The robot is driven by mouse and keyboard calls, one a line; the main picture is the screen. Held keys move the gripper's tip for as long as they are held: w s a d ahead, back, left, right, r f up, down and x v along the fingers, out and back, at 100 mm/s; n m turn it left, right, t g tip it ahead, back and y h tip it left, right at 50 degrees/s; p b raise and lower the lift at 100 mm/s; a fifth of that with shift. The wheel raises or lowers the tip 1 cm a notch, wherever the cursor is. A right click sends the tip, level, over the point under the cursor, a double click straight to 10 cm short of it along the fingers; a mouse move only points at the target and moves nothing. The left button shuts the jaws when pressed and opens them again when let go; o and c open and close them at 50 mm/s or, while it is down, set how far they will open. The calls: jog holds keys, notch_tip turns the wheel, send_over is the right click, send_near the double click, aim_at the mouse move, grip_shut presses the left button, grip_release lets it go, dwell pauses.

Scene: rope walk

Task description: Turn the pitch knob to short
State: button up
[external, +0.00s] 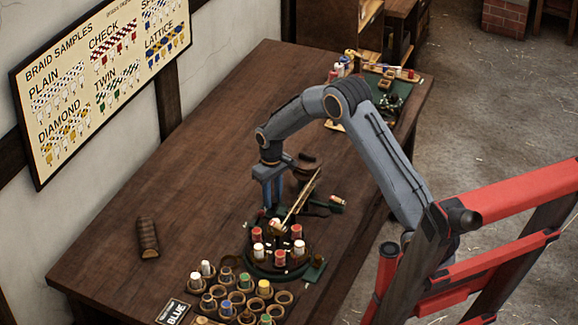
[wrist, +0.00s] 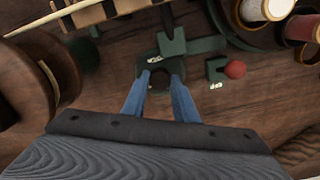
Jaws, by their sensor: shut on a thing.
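The wrist view shows a small dark knob (wrist: 158,78) on a dark green mount, which I take for the pitch knob. The blue fingers of my gripper (wrist: 159,86) are shut on it, one at each side. In the external view my gripper (external: 268,203) points down at the far side of the round braiding machine (external: 250,262). The knob cannot be made out there.
A red ball (wrist: 235,69) on a green bracket is right of the knob. Red and white bobbins (external: 281,232) stand on the machine. The left tabletop is mostly clear, apart from a brown ridged block (external: 148,237).

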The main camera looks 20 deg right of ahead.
aim_at(273, 199)
jog(key=shift+m, duration=0.4)
jog(key=o, duration=1.1)
jog(key=shift+c, duration=0.2)
jog(key=shift+a+r+b, duration=0.1)
jog(key=shift+r+b, duration=0.85)
jog(key=shift+r, duration=3)
jog(key=shift+m, duration=0.5)
jog(key=s+d, duration=0.4)
jog(key=d, duration=0.1)
jog(key=s+d+r, duration=0.1)
jog(key=s+d, duration=0.1)
jog(key=shift+d, duration=0.35)
jog(key=s+d+m, duration=0.1)
jog(key=s+d, duration=0.3)
jog(key=s, duration=0.3)
jog(key=s+d, duration=0.4)
jog(key=s, duration=0.3)
jog(key=s+d+f+m, duration=0.1)
jog(key=s+d, duration=0.4)
jog(key=s, duration=0.3)
jog(key=shift+m+t, duration=0.3)
jog(key=shift+t, duration=0.1)
